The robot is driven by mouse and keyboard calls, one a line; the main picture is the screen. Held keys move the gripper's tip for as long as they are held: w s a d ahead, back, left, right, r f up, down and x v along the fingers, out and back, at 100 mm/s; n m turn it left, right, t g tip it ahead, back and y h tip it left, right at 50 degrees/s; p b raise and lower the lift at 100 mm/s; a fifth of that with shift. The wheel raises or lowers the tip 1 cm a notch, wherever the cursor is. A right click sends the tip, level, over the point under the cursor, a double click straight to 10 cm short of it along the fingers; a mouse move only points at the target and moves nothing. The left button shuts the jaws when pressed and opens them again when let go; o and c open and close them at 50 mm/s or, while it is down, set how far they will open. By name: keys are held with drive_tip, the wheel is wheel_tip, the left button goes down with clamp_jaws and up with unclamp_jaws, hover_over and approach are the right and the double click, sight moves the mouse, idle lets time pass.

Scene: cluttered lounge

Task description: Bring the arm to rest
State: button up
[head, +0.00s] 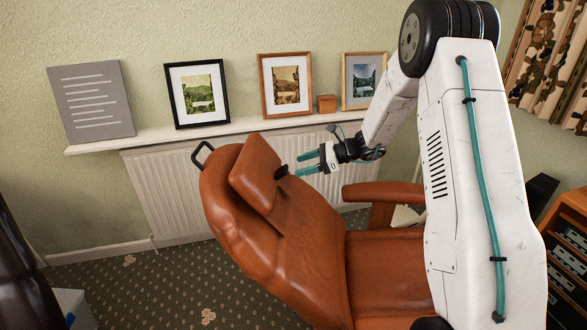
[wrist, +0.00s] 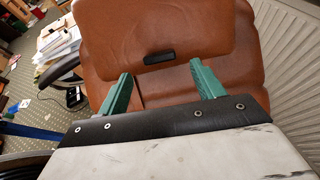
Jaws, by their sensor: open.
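My arm reaches from the right of the head view over the orange-brown leather armchair (head: 310,230). My gripper (head: 298,165) points left, just to the right of the chair's headrest cushion (head: 256,172). In the wrist view its two green fingers (wrist: 160,70) are apart with nothing held between them. A small black piece (wrist: 159,58) sits at the edge of the headrest, just beyond the fingertips. It also shows in the head view (head: 281,172). I cannot tell whether it is part of the chair, or whether the fingers touch the chair.
A wooden rack (head: 570,245) stands at the right. Patterned carpet (head: 150,290) is open at the lower left.

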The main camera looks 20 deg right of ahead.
drive_tip(key=shift+s+d+r, duration=0.2)
drive_tip(key=shift+s+d, duration=0.05)
drive_tip(key=shift+d, duration=0.2)
drive_tip(key=s+a+n+g+h, duration=0.25)
drive_tip(key=s+n+g, duration=0.25)
drive_tip(key=s+n, duration=0.5)
drive_tip(key=s+a+r+n+h, duration=0.1)
drive_tip(key=s+r+n+h, duration=0.2)
drive_tip(key=s, duration=0.8)
drive_tip(key=s+a+r+n+h, duration=0.1)
drive_tip(key=s+r+n+h, duration=0.2)
drive_tip(key=s+r+n, duration=0.2)
drive_tip(key=s+a+r+n+h, duration=0.1)
drive_tip(key=s+r+n+h, duration=0.3)
drive_tip(key=s+r, duration=0.5)
drive_tip(key=s+n, duration=0.1)
drive_tip(key=s, duration=0.8)
drive_tip(key=shift+r+t, duration=0.2)
drive_tip(key=shift+t, duration=0.1)
